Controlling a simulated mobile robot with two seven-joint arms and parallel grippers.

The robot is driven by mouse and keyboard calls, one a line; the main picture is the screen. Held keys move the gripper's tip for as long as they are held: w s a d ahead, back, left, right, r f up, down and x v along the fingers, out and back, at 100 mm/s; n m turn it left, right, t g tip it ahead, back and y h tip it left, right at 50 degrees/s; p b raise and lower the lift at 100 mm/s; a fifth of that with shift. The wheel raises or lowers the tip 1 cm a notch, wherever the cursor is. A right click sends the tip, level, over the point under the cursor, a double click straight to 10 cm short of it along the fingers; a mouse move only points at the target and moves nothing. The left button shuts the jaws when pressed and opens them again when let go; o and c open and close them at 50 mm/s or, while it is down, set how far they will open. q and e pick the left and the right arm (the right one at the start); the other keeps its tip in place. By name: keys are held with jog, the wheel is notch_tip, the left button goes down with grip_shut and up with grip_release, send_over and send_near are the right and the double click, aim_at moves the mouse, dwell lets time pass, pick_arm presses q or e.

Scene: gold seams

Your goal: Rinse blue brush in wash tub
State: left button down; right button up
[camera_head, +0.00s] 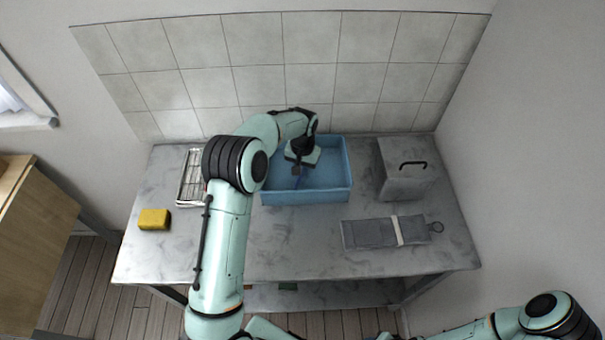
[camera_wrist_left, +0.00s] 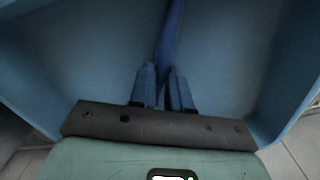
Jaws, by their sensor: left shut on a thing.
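The blue wash tub (camera_head: 308,196) stands at the back middle of the grey table. Its blue inner walls fill most of the left wrist view (camera_wrist_left: 70,60). My left gripper (camera_head: 297,170) is down inside the tub and points into it. In the left wrist view its two fingers (camera_wrist_left: 164,82) are shut on the blue brush (camera_wrist_left: 171,32), whose slim handle runs up and away between them. The brush's far end is out of that view. In the head view only a small dark blue bit shows below the gripper. My right gripper is out of view.
A wire rack (camera_head: 190,178) stands left of the tub, partly behind my left arm. A yellow sponge (camera_head: 154,219) lies at the left. A grey box with a handle (camera_head: 405,178) stands right of the tub. The table's front middle is clear.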

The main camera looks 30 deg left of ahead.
pick_arm(q)
jog(key=shift+r+p, duration=0.9)
jog(key=shift+r, duration=1.8)
jog(key=shift+w+r, duration=0.1)
jog(key=shift+r, duration=2.35)
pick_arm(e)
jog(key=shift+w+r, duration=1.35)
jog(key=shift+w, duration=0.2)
pick_arm(q)
jog(key=shift+r, duration=1.95)
